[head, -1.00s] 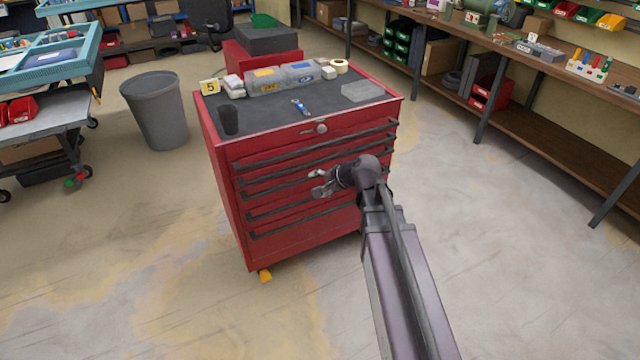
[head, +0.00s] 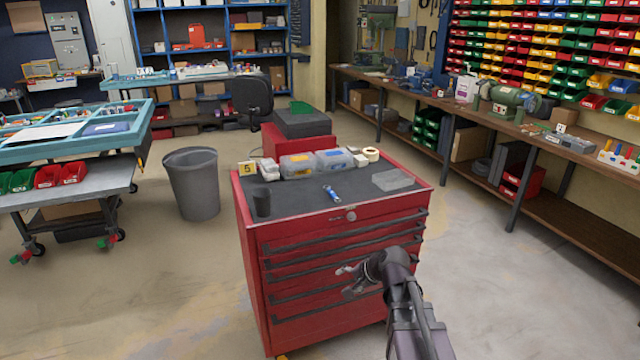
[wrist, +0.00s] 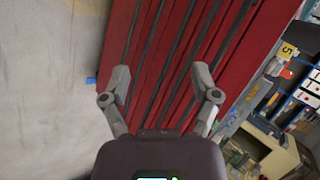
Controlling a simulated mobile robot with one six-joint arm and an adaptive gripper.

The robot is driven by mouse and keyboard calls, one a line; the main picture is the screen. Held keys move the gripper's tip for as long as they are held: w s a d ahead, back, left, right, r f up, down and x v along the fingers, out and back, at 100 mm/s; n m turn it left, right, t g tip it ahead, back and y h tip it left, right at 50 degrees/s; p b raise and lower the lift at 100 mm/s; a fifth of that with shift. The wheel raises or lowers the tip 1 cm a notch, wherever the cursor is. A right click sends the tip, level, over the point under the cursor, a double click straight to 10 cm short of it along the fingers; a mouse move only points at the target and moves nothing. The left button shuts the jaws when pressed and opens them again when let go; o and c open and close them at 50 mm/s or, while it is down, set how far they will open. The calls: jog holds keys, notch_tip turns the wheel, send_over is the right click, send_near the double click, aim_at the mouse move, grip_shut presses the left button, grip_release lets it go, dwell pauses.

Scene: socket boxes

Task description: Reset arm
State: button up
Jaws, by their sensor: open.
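My gripper (head: 352,279) is in front of the drawers of the red tool cabinet (head: 290,245), below its top edge. In the wrist view my gripper (wrist: 160,85) is open, with its two fingers apart and nothing between them. The red drawer fronts (wrist: 150,35) show beyond the fingers there. Whether a finger touches the cabinet I cannot tell.
On the cabinet top are a dark cup (head: 262,203), clear boxes (head: 300,165), a tape roll (head: 371,154) and a small blue item (head: 332,193). A grey bin (head: 192,185) stands left. A workbench (head: 540,150) runs along the right. Floor right of the cabinet is clear.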

jog(key=s+d+r+n+g+h+p, duration=0.2)
jog(key=s+n+h+p, duration=0.1)
jog(key=s, duration=0.4)
jog(key=s+d+r+n+g+h+p, duration=0.2)
jog(key=s+d+n+g+h+p, duration=0.1)
jog(key=s+n+p, duration=0.2)
jog(key=shift+s+d+r+p, duration=0.3)
jog(key=shift+s+p, duration=0.15)
jog(key=shift+s, duration=0.5)
